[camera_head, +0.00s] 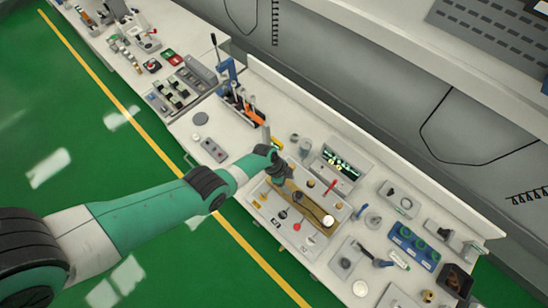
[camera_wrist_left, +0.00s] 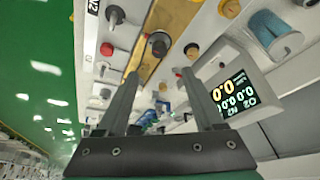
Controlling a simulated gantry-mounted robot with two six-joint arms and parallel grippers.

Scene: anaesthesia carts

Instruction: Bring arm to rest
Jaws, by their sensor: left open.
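My green left arm (camera_head: 150,215) reaches from the lower left over the bench. My left gripper (camera_head: 281,178) is above the brass-coloured strip (camera_head: 312,210) on a grey panel. In the left wrist view my left gripper (camera_wrist_left: 160,74) is open, its two dark fingers apart with nothing held between them. The brass strip (camera_wrist_left: 170,35) and a dark round knob (camera_wrist_left: 160,44) show beyond the fingertips. I cannot tell whether the fingers touch the panel. My right gripper is in neither view.
A lit display (camera_head: 338,163) stands close behind the gripper and also shows in the left wrist view (camera_wrist_left: 235,92). An orange-handled tool rack (camera_head: 245,108) and a blue block with green discs (camera_head: 413,245) stand on the bench. The green floor (camera_head: 80,130) is clear.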

